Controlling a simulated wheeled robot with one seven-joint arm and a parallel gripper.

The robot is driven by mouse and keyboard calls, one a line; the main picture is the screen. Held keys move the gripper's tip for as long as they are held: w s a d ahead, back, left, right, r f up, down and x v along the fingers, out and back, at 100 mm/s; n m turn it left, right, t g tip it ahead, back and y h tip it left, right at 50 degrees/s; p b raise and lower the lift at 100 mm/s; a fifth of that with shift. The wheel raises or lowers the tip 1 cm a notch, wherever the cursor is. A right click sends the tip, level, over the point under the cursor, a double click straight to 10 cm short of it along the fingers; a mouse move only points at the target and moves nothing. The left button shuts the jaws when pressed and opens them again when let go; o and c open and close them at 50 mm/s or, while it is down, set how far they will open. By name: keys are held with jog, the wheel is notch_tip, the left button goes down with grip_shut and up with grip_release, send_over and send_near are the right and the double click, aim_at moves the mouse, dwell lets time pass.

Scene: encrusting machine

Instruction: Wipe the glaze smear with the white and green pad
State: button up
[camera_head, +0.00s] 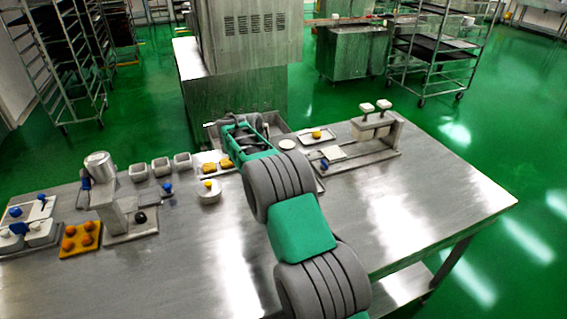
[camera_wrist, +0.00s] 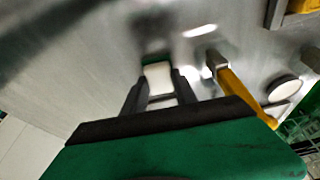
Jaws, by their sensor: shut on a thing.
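My gripper (camera_wrist: 159,92) is shut on the white and green pad (camera_wrist: 158,77) in the wrist view. The pad's white face and a dark green edge show between the two dark fingers. Metal surface lies beyond it; I cannot tell whether the pad touches it. In the head view my arm reaches over the table to its far side, and the hand hides the fingertips and the pad. I cannot make out the glaze smear in either view.
A yellow-handled tool (camera_wrist: 232,88) lies right of my gripper, near a round white piece (camera_wrist: 283,89). On the steel table (camera_head: 400,220) stand a machine with a metal cup (camera_head: 99,165), an orange tray (camera_head: 80,240) and a press (camera_head: 375,125). The right front is clear.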

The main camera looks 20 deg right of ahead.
jog(key=shift+s+d, duration=0.1)
jog(key=shift+d, duration=1.15)
notch_tip(320, 180, up, 8)
jog(key=p, duration=0.7)
